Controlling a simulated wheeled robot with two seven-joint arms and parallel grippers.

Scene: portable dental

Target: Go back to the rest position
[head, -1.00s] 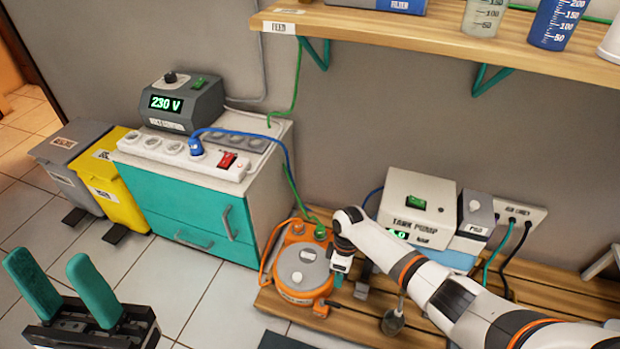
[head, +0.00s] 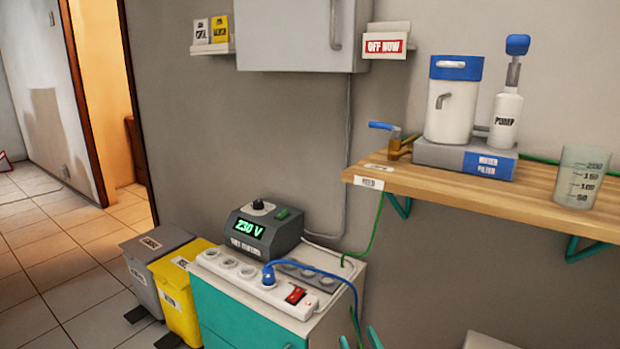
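Only the two teal fingertips of my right gripper (head: 359,341) show, at the bottom edge of the head view, in front of the cabinet's right side. My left gripper is out of view.
A white and teal cabinet (head: 240,318) carries a power strip (head: 236,272) and a 230 V unit (head: 262,230). Grey (head: 150,262) and yellow (head: 180,300) bins stand left of it. A wooden shelf (head: 455,190) holds a filter unit (head: 465,157) and beaker (head: 582,178). Floor at left is clear.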

